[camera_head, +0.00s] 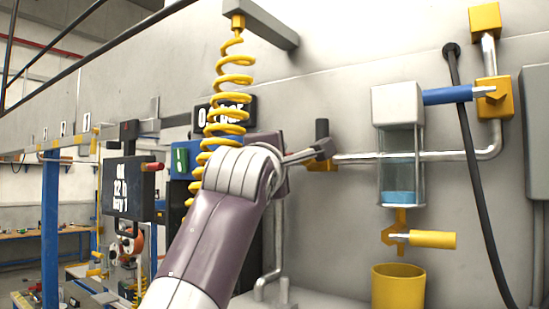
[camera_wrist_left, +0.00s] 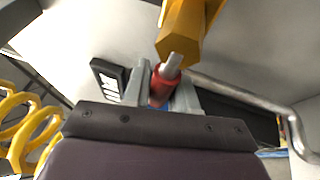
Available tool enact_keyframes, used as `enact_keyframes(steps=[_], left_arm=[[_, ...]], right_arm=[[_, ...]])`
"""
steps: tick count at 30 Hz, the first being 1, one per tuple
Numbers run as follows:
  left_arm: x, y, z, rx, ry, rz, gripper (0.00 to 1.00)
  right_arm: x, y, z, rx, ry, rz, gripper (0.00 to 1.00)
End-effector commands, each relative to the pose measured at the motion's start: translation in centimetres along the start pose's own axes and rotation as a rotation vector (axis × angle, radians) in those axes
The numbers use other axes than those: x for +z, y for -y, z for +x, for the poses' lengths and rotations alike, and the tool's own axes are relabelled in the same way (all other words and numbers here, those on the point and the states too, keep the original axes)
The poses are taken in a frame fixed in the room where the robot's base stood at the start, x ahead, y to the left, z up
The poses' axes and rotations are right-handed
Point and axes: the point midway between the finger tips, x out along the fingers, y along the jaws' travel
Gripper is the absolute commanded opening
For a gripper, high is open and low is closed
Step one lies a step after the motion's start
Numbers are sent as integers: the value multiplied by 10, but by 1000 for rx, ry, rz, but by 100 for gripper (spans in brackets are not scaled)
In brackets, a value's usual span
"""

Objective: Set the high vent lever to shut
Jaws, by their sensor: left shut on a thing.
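My left gripper (camera_head: 318,151) reaches up to the wall pipe. In the left wrist view its two grey fingers (camera_wrist_left: 162,88) are shut on a red lever handle (camera_wrist_left: 159,85). The handle's metal stem runs into a yellow valve body (camera_wrist_left: 186,30). In the head view part of a yellow valve (camera_head: 322,166) shows just under the fingertips, on the pipe; the red handle is hidden there. I cannot read any label naming this lever. A separate blue lever (camera_head: 450,95) points left from a yellow valve (camera_head: 496,98) at upper right. My right gripper is not in view.
A yellow coiled hose (camera_head: 232,78) hangs close to my left forearm. A glass cylinder (camera_head: 401,165) with blue liquid stands right of the gripper, above a yellow lever (camera_head: 433,240) and a yellow bucket (camera_head: 398,287). A black hose (camera_head: 473,170) hangs further right.

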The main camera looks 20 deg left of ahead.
Motion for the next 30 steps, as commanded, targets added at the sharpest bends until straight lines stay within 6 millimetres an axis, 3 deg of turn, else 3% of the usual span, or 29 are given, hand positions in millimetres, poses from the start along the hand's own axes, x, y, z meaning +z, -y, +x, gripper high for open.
enact_keyframes(steps=[1, 2, 3, 11, 14, 24, 30], left_arm=[[1, -4, -1, 9, 4, -5, 0], [1, -4, -1, 9, 3, -4, 36], [1, -4, -1, 8, 3, -4, 47], [0, -2, -1, 5, 2, -2, 47], [0, 1, -10, 7, 2, -2, 47], [3, 5, -95, 6, 6, -2, 47], [4, 2, -121, 3, 5, -1, 47]], right_arm=[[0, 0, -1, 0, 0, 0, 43], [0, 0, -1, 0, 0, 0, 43], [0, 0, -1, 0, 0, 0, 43], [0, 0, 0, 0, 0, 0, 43], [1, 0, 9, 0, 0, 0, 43], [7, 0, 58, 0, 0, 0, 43], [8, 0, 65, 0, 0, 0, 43]])
